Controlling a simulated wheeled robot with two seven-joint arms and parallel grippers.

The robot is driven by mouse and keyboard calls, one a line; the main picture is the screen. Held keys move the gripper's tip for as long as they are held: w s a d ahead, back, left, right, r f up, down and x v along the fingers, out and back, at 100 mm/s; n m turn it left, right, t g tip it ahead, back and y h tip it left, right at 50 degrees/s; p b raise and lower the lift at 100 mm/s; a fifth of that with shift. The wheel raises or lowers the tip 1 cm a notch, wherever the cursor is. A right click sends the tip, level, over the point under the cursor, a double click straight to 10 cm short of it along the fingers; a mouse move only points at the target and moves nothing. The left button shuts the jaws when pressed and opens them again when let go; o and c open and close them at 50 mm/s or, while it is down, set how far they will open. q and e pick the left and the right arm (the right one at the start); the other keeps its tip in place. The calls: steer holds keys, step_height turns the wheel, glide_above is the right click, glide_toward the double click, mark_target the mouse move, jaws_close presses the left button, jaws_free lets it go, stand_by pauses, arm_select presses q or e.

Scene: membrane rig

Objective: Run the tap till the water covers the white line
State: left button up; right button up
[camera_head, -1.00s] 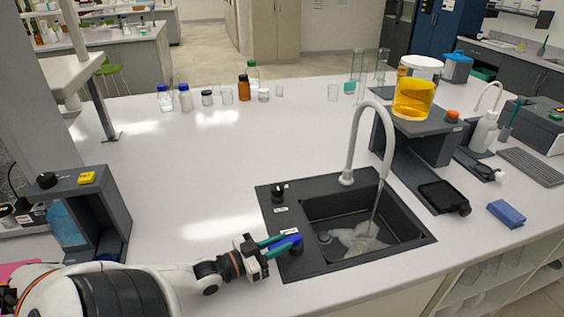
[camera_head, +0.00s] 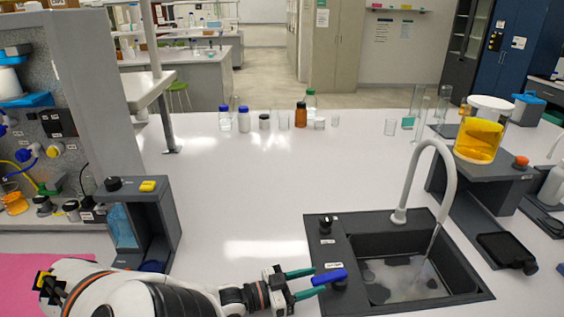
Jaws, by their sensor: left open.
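The dark sink (camera_head: 462,272) is set in the white bench at the right. A white curved tap (camera_head: 450,170) stands behind its basin, and a thin stream of water (camera_head: 432,243) runs from its spout. Pale, patchy water (camera_head: 400,280) lies on the basin floor. I cannot make out a white line in the basin. A blue lever (camera_head: 329,277) sits on the sink's left ledge, with a black knob (camera_head: 325,224) further back. My left gripper (camera_head: 308,281) is open, its green fingertips right by the blue lever; I cannot tell whether they touch. My right gripper is not in view.
A stand with a beaker of yellow liquid (camera_head: 478,140) is right of the tap. Several bottles (camera_head: 300,115) line the back of the bench. A dark grey frame (camera_head: 166,215) stands at the left. The middle of the bench is clear.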

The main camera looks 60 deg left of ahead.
arm_select(q)
steer(key=v, duration=0.8)
steer(key=shift+s, duration=0.2)
steer(key=shift+c, duration=0.5)
